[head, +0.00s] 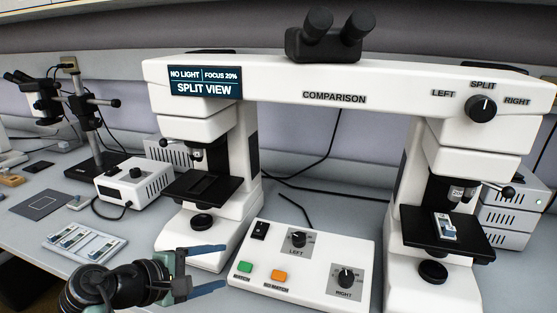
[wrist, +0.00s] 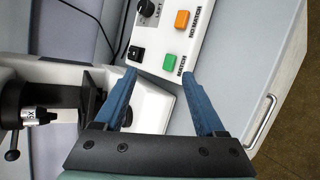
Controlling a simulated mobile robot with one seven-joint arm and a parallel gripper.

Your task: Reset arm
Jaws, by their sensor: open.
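My gripper (head: 222,268) is open and empty in the head view, low at the left front of the comparison microscope (head: 335,97). Its two blue fingers also show in the wrist view (wrist: 160,82), spread apart, with the control box (wrist: 165,45) beyond them. The fingers are left of the control box (head: 262,298) in the head view. The microscope's display reads NO LIGHT, FOCUS 20%, SPLIT VIEW. A slide (head: 445,227) lies on the right stage (head: 420,232). The left stage (head: 181,189) looks empty.
A white slide tray (head: 112,247) holding several slides lies behind my arm. A small white box (head: 137,187) and a stereo microscope (head: 92,125) stand farther left. The control box has green (head: 244,267) and orange (head: 279,276) buttons. A drawer handle (wrist: 262,122) shows in the wrist view.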

